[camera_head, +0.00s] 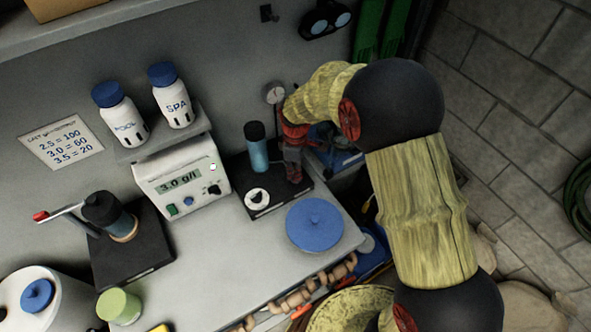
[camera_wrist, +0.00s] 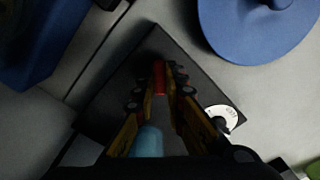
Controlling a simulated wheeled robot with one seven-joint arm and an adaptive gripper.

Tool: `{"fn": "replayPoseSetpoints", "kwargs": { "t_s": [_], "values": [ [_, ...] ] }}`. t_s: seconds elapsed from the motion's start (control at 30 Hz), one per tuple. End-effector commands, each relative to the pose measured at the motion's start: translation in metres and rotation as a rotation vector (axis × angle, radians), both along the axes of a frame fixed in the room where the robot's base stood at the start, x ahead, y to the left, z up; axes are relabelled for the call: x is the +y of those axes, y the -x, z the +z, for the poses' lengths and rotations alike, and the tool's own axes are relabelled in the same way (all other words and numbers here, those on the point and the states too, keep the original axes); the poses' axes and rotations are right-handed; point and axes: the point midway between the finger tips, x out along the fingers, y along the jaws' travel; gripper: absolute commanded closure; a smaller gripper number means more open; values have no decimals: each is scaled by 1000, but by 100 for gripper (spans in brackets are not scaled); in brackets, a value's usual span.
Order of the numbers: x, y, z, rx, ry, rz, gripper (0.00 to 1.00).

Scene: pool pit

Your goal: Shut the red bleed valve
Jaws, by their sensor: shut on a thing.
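My gripper (camera_head: 293,176) points down over the right-hand black base (camera_head: 271,209), beside a teal cylinder (camera_head: 258,150) with a dark cap. In the wrist view my gripper (camera_wrist: 160,80) is shut on a small red piece, which I take to be the red bleed valve's handle (camera_wrist: 159,77). In the head view my fingers hide that piece. The base's white dial (camera_head: 257,198) lies in front of the cylinder. It also shows in the wrist view (camera_wrist: 222,117). The valve's turn angle cannot be told.
A round blue lid (camera_head: 315,224) lies close by on the bench. A salt meter (camera_head: 182,177) and two white bottles (camera_head: 172,97) stand left. Farther left, a second black base (camera_head: 150,258) carries a red-tipped lever (camera_head: 58,212). A gauge (camera_head: 274,93) is behind my gripper.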

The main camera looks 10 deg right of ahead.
Motion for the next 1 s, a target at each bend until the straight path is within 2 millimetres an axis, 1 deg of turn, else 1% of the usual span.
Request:
{"fn": "replayPoseSetpoints", "kwargs": {
  "t_s": [0.4, 0.6, 0.8, 1.0],
  "values": [
    [0, -1, 1, -1, 0, -392, 100],
    [0, 0, 1, -1, 1, -560, 100],
    [0, 0, 1, -1, 0, -690, 100],
    [0, -1, 1, -1, 0, -772, 100]
  ]
}}
